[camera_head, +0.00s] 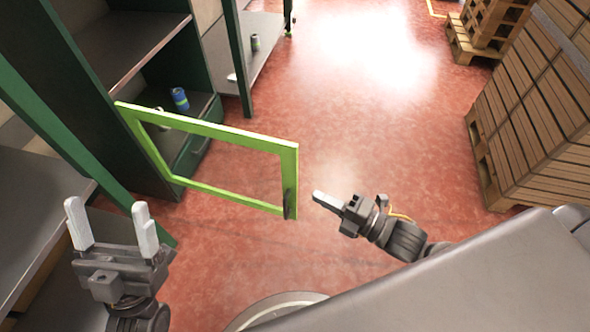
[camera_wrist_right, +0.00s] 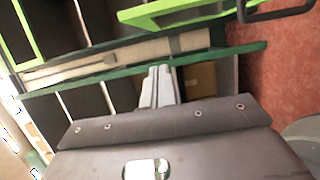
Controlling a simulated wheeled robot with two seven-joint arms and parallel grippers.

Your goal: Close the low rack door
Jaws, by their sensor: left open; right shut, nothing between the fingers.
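The rack door (camera_head: 222,131) is a bright green open frame, swung out from the dark green rack (camera_head: 182,55) over the red floor. Its dark handle (camera_head: 287,205) is at the free right edge. My right gripper (camera_head: 318,198) is shut and empty, just to the right of the handle with a small gap. In the right wrist view, its fingers (camera_wrist_right: 158,87) are together, and a green frame part (camera_wrist_right: 180,12) with a dark handle (camera_wrist_right: 275,12) shows at the top. My left gripper (camera_head: 108,228) is open and empty at the lower left, in front of the rack.
A blue can (camera_head: 180,98) stands on the low shelf behind the door, and another can (camera_head: 254,42) stands on a shelf farther back. The red floor (camera_head: 370,120) between is clear.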

